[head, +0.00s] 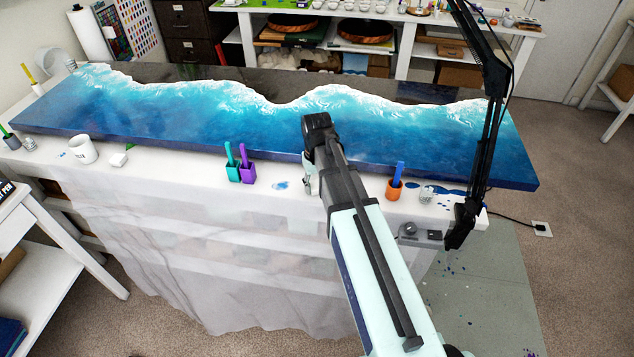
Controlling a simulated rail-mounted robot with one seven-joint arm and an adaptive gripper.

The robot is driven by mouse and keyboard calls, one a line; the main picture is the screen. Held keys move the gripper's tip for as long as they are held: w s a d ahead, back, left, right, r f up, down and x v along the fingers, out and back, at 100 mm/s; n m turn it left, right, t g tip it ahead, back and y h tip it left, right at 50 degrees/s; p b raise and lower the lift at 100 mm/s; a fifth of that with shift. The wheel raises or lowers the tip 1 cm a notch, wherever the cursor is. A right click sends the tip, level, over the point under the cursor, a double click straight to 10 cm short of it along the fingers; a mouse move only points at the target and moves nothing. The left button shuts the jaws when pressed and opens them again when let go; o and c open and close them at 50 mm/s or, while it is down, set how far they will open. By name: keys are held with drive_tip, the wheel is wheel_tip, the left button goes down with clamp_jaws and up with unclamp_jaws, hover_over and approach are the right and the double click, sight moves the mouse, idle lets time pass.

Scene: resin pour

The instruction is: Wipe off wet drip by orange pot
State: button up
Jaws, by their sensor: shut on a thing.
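The orange pot (394,190) stands on the white table's front strip, right of my arm, with a blue stick upright in it. A dark blue wet drip (442,189) lies right of the pot, behind a small clear glass. My gripper (309,186) is low over the front strip, left of the pot and apart from it. My arm hides most of the gripper. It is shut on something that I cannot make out. A lighter blue smear (281,185) lies on the strip just left of my gripper.
A blue resin wave slab (200,115) lies along the table behind the strip. Teal (232,168) and purple (246,172) pots with sticks stand left. A white mug (82,149) and white block (118,160) sit farther left. The clear glass (427,195) and black lamp arm (490,130) stand right.

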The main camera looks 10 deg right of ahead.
drive_tip(key=shift+s+a+f, duration=0.1)
drive_tip(key=shift+s, duration=0.15)
drive_tip(key=shift+s+a, duration=0.35)
drive_tip(key=shift+s, duration=0.35)
drive_tip(key=shift+w+a+p, duration=0.1)
drive_tip(key=shift+p, duration=0.2)
drive_tip(key=shift+w+d, duration=0.2)
drive_tip(key=shift+w, duration=0.35)
drive_tip(key=shift+w+d, duration=0.15)
drive_tip(key=shift+w, duration=0.2)
drive_tip(key=shift+w+d, duration=0.4)
drive_tip(key=shift+w, duration=0.35)
